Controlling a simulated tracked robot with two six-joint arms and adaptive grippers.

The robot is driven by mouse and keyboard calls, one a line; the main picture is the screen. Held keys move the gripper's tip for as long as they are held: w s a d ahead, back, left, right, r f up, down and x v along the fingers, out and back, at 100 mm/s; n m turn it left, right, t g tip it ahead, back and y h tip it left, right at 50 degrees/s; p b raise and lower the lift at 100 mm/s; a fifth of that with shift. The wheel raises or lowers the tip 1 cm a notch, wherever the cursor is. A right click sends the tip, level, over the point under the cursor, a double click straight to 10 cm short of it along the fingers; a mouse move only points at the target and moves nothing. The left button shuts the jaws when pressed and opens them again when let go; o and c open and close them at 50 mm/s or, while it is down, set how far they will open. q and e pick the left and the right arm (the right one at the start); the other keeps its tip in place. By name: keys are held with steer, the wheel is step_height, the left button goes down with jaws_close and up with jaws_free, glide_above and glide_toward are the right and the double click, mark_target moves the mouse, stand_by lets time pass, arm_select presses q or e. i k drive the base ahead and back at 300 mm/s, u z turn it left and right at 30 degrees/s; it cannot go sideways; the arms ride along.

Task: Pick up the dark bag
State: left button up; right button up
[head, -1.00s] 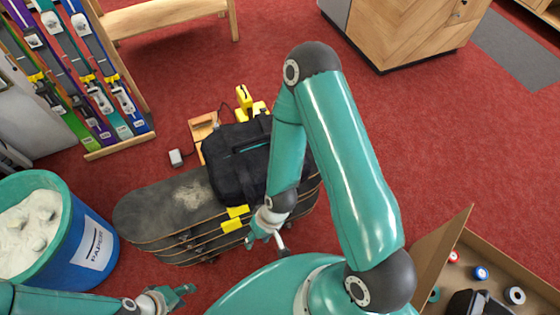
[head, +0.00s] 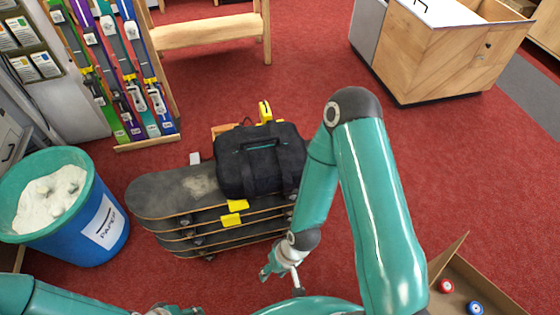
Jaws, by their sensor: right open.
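The dark bag (head: 259,166) is a black duffel with a handle on top. It rests on the right part of a stack of skateboards (head: 165,193). My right gripper (head: 279,273) is open and empty, in front of the stack and below the bag in the picture, apart from the bag. My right arm covers the area just right of the bag. My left gripper (head: 176,311) shows only in part at the bottom edge, and its jaws are cut off.
A blue paper bin (head: 65,235) with white contents stands at the left. A ski rack (head: 147,143) is behind it. A cardboard box (head: 447,262) sits at the lower right. A wooden counter (head: 430,70) stands at the back right. Red carpet (head: 300,80) is clear behind the bag.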

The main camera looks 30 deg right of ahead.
mark_target(252, 162)
steer(key=u, duration=0.15)
steer(key=i, duration=0.95)
steer(key=z, duration=0.05)
